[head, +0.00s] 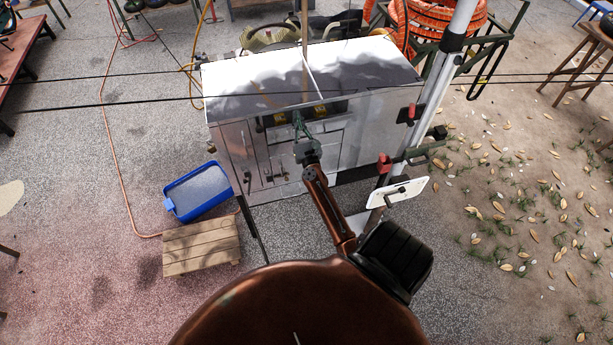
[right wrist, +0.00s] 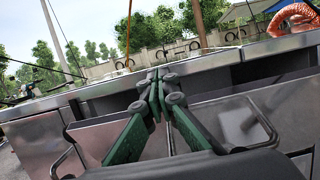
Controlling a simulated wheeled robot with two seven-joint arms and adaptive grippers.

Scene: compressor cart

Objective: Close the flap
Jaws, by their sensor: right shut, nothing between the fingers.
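The cart (head: 235,150) is a grey metal cabinet with a shiny top, and it stands in the middle of the head view. Its upper front has a dark recess (head: 335,108) with yellow parts inside. Metal front panels lie below it, and a panel with a bar handle (right wrist: 240,118) shows at the right of the right wrist view. I cannot tell for certain which panel is the flap or how far it stands open. My right gripper (head: 299,120) is in front of the recess. Its green fingers (right wrist: 157,88) are shut and empty. Contact with the cart is unclear. My left gripper is out of view.
A blue tray (head: 172,207) and a wooden slatted stool (head: 202,247) stand left of the cart. A pale metal post (head: 440,85) with red-handled clamps rises at its right. Orange hose coils (head: 440,18) lie behind. Dark cables cross the view. Open ground lies on both sides.

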